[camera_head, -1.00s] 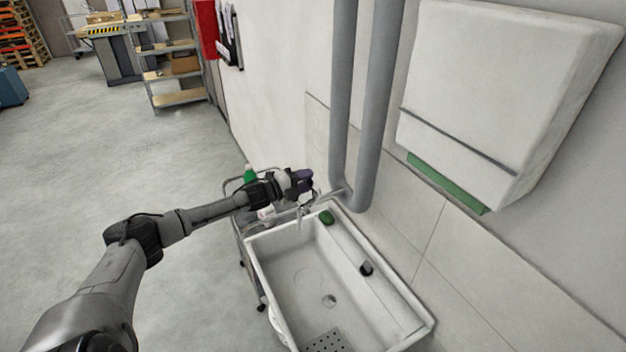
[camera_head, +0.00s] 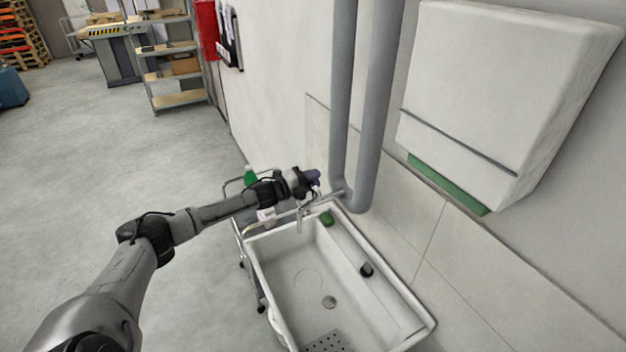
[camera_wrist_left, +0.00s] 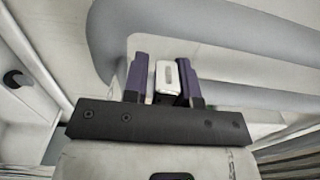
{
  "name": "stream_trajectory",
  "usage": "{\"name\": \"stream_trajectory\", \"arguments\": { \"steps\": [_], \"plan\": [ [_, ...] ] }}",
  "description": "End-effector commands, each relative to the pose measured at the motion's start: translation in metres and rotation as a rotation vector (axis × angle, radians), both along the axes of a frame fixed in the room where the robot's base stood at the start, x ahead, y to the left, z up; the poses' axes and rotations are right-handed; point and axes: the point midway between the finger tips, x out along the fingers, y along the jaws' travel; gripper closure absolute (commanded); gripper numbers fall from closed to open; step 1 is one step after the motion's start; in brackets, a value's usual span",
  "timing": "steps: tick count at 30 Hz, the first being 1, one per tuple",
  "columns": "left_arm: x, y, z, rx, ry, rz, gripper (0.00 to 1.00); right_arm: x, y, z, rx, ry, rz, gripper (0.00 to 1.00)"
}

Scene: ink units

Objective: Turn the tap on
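The tap (camera_head: 299,214) is a slim metal fitting at the far end of the white sink (camera_head: 384,342), its spout pointing down over the basin. My left gripper (camera_head: 315,177) is above and just behind the tap, close to the grey pipes. In the left wrist view its two purple fingers (camera_wrist_left: 165,78) stand apart. A shiny metal piece, which looks like the tap's lever (camera_wrist_left: 168,76), shows between them. I cannot tell whether the fingers touch it. The arm hides part of the tap's top. My right gripper is not in view.
Two thick grey pipes (camera_head: 372,110) run down the wall right beside the gripper. A green object (camera_head: 326,218) lies on the sink's far ledge and a dark one (camera_head: 366,269) on its wall side. A cart with a green bottle (camera_head: 250,176) stands behind the sink.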

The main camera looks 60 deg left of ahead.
Motion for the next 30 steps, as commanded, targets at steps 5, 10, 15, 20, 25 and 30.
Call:
{"name": "stream_trajectory", "arguments": {
  "steps": [5,10,15,20,25,30],
  "plan": [
    [0.0,0.0,0.0,0.0,0.0,0.0,0.91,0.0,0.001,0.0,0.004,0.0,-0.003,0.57],
    [0.0,0.0,0.0,0.0,0.0,0.0,1.0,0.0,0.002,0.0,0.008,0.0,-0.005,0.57],
    [0.0,0.0,0.0,0.0,0.0,0.0,1.0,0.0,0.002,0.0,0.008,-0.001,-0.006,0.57],
    [0.0,0.0,0.0,-0.001,0.0,0.004,1.0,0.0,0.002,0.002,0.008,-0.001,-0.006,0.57],
    [-0.003,-0.002,0.003,-0.008,-0.002,0.07,1.0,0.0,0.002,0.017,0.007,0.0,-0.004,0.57],
    [-0.009,0.0,0.004,-0.007,-0.003,0.173,1.0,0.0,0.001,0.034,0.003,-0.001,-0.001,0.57]
  ]
}}
